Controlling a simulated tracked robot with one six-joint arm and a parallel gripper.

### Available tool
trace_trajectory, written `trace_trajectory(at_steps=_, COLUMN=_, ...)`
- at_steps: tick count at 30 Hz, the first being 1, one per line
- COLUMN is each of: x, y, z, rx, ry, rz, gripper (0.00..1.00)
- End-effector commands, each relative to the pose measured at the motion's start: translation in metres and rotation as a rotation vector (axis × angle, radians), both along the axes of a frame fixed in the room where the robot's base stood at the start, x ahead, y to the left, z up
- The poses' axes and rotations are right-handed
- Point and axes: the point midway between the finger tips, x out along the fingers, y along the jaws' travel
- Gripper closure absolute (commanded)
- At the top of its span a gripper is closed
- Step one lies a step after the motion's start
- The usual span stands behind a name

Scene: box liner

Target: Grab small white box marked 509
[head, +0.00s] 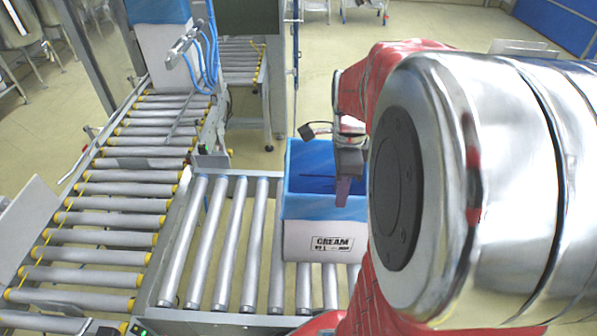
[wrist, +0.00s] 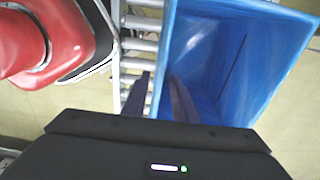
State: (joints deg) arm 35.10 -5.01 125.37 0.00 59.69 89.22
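A white box (head: 320,242) with a blue liner stands on the roller conveyor. Its front label reads "CREAM", with a smaller line that I cannot read clearly; I see no legible 509. The blue-lined inside also shows in the wrist view (wrist: 215,60), open at the top. My gripper (head: 342,195) points down at the box's opening, its right part hidden by my arm. In the wrist view my gripper (wrist: 158,95) is open and empty. One finger appears over the rollers and the other over the blue liner, with the box's edge between them; contact cannot be told.
Bare rollers (head: 225,240) lie left of the box. A longer conveyor (head: 110,205) with yellow roller ends runs along the left. Another white and blue box (head: 162,50) stands at its far end, near blue hoses (head: 205,55).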

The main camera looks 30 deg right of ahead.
Motion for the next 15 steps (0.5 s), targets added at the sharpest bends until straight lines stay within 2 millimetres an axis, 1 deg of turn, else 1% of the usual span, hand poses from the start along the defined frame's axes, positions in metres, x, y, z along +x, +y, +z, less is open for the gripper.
trace_trajectory(at_steps=3, x=-0.001, y=-0.001, z=-0.017, rx=0.001, ry=0.002, rz=-0.001, gripper=0.74)
trace_trajectory(at_steps=6, x=-0.001, y=-0.001, z=-0.027, rx=0.001, ry=0.002, rz=-0.001, gripper=0.74)
trace_trajectory(at_steps=9, x=-0.001, y=-0.002, z=-0.03, rx=-0.001, ry=-0.001, rz=-0.001, gripper=0.74)
trace_trajectory(at_steps=15, x=-0.001, y=-0.002, z=-0.03, rx=-0.001, ry=-0.001, rz=-0.001, gripper=0.74)
